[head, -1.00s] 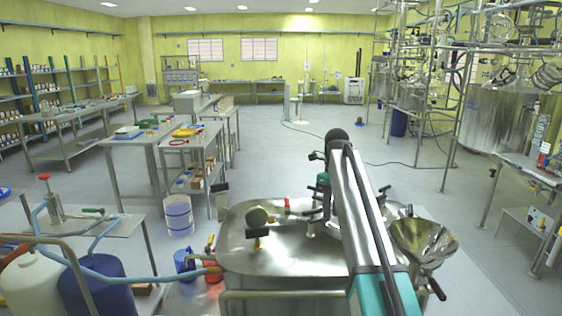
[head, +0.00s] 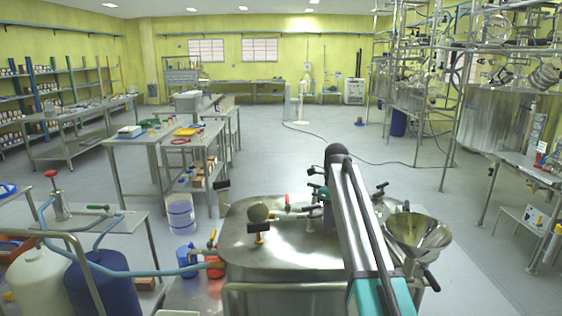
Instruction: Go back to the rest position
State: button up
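My arm (head: 358,222) rises from the bottom right of the middle and reaches forward over a steel vessel (head: 270,262). Its dark rounded joint (head: 337,152) is at the far end. My gripper cannot be made out; the arm hides what is behind and below it. Whether it holds anything does not show.
A steel funnel (head: 417,232) stands close to the arm's right. Valves and a round gauge (head: 258,212) rise from the vessel's lid. A blue drum (head: 105,283) and hoses are at the left. Open floor (head: 295,165) lies beyond the vessel, with a cable across it.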

jog(key=s+f+n+g, duration=0.1)
jog(key=s+f+n, duration=0.3)
jog(key=s+f, duration=0.55)
jog(key=s+f+n+g, duration=0.1)
jog(key=s+f+n, duration=0.3)
jog(key=f, duration=1.1)
jog(key=s+f+n+g, duration=0.1)
jog(key=s+f+n, duration=0.45)
jog(key=f, duration=0.75)
jog(key=s+f+n+g, duration=0.1)
jog(key=s+f+n, duration=0.3)
jog(key=s, duration=0.8)
jog(key=s+f+n, duration=0.4)
jog(key=s+f, duration=0.4)
jog(key=s, duration=0.4)
jog(key=s+f+n+g, duration=0.1)
jog(key=s+f+n, duration=0.3)
jog(key=s, duration=0.8)
notch_tip(320, 180, down, 2)
jog(key=shift+s+a+f+n+g, duration=0.1)
jog(key=shift+s+a+n+g, duration=0.05)
jog(key=shift+s+n+g, duration=0.2)
jog(key=shift+s, duration=0.15)
